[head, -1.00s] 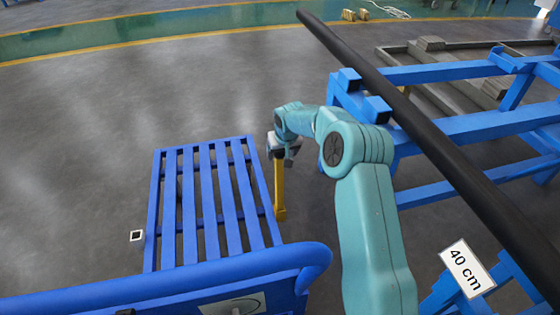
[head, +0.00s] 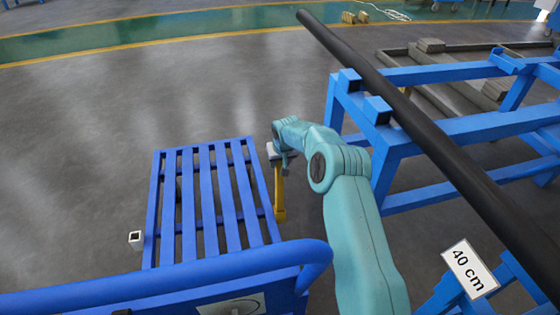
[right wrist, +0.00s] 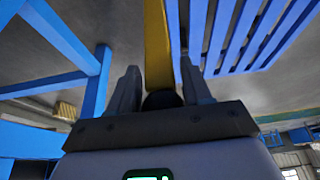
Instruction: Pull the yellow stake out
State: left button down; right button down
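The yellow stake (head: 279,196) stands upright at the right side of the blue slatted platform (head: 246,193). My right gripper (head: 279,157) is at the top of the stake. In the right wrist view the stake (right wrist: 157,45) runs between the two dark fingers of my right gripper (right wrist: 160,82), its near end close to the palm. The foot of the stake is partly hard to make out. My left gripper is not in view.
A blue rack (head: 400,150) carrying a long black tube (head: 420,130) stands to the right of my right arm. A blue rail (head: 200,275) crosses the near side. A small white square piece (head: 136,241) is left of the platform. Floor beyond the platform is free.

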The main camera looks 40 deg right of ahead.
jog(key=shift+r+p, duration=2.9)
jog(key=shift+r, duration=2.2)
